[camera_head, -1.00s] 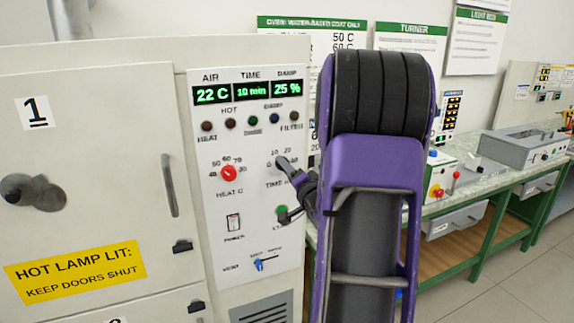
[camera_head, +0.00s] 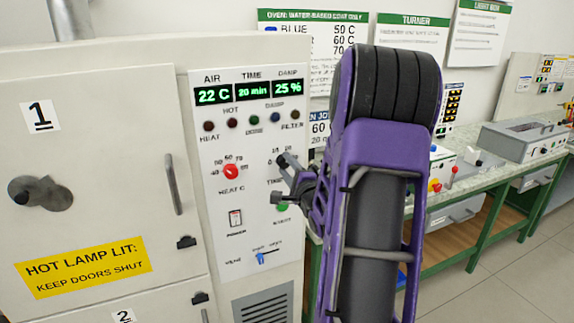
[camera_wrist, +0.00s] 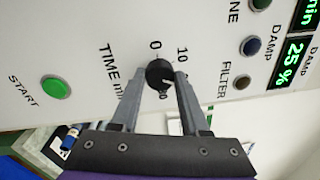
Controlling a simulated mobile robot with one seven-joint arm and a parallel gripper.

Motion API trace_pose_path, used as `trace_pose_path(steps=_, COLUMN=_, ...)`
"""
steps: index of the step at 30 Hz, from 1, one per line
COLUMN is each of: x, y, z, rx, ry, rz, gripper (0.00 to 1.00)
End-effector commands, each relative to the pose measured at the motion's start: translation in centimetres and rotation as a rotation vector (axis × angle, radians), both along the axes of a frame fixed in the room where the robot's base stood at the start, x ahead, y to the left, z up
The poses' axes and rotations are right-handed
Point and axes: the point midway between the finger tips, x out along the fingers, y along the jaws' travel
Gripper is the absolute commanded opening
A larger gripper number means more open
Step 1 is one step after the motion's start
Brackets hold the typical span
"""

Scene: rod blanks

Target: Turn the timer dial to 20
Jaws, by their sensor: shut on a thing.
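The timer dial (camera_wrist: 161,74) is a small black knob on the white oven panel, with 0 and 10 printed beside it in the wrist view. My gripper (camera_wrist: 160,80) is shut on the dial, one finger on each side. In the head view my gripper (camera_head: 285,165) reaches the panel from the right, and its fingers cover most of the dial. The TIME display (camera_head: 253,90) reads 20 min.
The green START button (camera_wrist: 55,88) sits close to the dial. The red heat knob (camera_head: 230,171), power switch (camera_head: 235,218) and blue vent slider (camera_head: 260,258) are left of my gripper. A workbench (camera_head: 480,165) stands to the right.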

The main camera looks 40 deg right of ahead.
Motion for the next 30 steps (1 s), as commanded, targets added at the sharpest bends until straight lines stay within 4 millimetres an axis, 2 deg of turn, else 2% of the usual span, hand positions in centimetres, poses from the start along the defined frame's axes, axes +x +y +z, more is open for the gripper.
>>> trace_pose_path(steps=18, x=0.07, y=-0.03, z=0.22, rx=0.036, ry=-0.013, rz=0.0, gripper=0.0)
trace_pose_path(steps=19, x=0.07, y=-0.03, z=0.22, rx=0.036, ry=-0.013, rz=0.0, gripper=0.5)
trace_pose_path(steps=21, x=0.08, y=-0.02, z=0.2, rx=0.036, ry=-0.013, rz=0.0, gripper=0.63)
trace_pose_path(steps=23, x=0.06, y=-0.01, z=0.17, rx=0.036, ry=-0.013, rz=0.0, gripper=0.74)
trace_pose_path(steps=30, x=0.04, y=0.0, z=0.06, rx=0.037, ry=-0.01, rz=0.0, gripper=0.75)
